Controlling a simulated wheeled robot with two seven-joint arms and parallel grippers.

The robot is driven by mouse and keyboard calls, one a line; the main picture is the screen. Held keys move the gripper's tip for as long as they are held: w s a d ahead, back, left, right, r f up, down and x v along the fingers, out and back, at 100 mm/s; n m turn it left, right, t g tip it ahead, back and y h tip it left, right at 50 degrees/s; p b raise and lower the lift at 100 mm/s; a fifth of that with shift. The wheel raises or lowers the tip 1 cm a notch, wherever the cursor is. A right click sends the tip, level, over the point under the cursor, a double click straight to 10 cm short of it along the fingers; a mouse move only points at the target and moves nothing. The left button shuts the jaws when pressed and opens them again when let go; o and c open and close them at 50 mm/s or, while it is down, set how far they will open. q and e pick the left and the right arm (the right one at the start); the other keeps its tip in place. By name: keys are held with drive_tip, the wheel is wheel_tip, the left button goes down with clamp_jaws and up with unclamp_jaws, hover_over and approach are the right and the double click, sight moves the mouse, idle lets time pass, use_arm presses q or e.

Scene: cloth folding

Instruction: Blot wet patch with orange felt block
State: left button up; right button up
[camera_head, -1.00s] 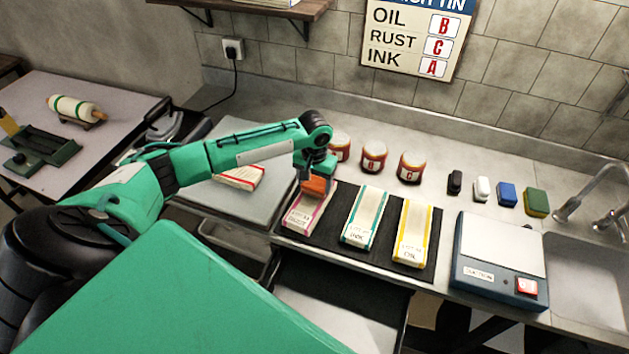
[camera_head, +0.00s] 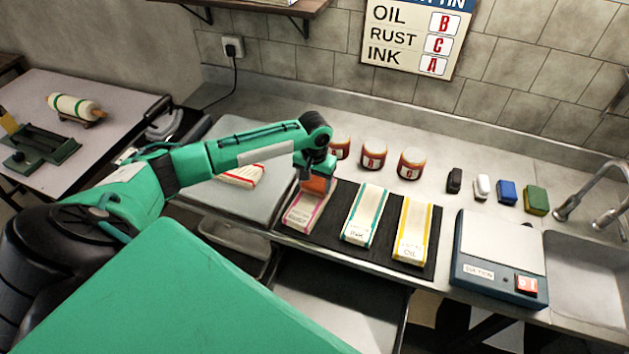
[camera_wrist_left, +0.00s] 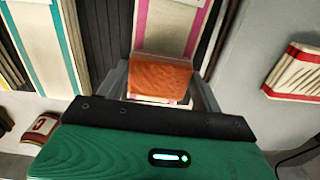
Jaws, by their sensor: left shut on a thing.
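My left gripper (camera_head: 317,184) is shut on the orange felt block (camera_head: 316,186). In the wrist view the block (camera_wrist_left: 160,76) sits between the two fingers, over the far end of the pink-edged cloth (camera_wrist_left: 170,28). In the head view this cloth (camera_head: 305,212) lies leftmost on the dark mat (camera_head: 333,200). I cannot tell whether the block touches the cloth. The wet patch cannot be made out; the block and gripper cover that end of the cloth. My right gripper is not in view.
Green-edged (camera_head: 365,212) and yellow-edged (camera_head: 413,228) cloths lie to the right on the mat. Several lettered jars (camera_head: 374,158) stand behind. A red-striped folded cloth (camera_head: 240,175) lies on the pale board left of the gripper. A suction unit (camera_head: 499,250) and sink (camera_head: 585,275) are at right.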

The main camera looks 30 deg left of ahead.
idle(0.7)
use_arm(q)
drive_tip(key=shift+s+f+p, duration=0.15)
drive_tip(key=shift+f+p, duration=0.05)
drive_tip(key=shift+p, duration=0.3)
idle(1.1)
wheel_tip(320, 180, up, 3)
drive_tip(key=p, duration=0.4)
drive_tip(key=shift+r, duration=0.2)
wheel_tip(320, 180, up, 4)
drive_tip(key=p, duration=0.4)
drive_tip(key=shift+f, duration=0.1)
